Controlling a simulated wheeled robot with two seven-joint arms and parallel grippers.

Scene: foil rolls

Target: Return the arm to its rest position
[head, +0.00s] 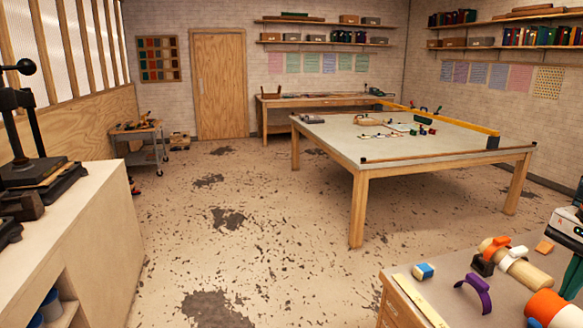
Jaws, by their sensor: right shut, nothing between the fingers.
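I cannot tell the exact height above the surface. My left arm and left gripper are not in view.
The near workbench (406,290) holds a blue-and-white block (423,271), a yellow strip (420,302), an orange square (544,247) and a pale device (566,228) at the right edge. A large table (330,135) stands beyond. A pale cabinet (85,225) is at left. Open floor lies between.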

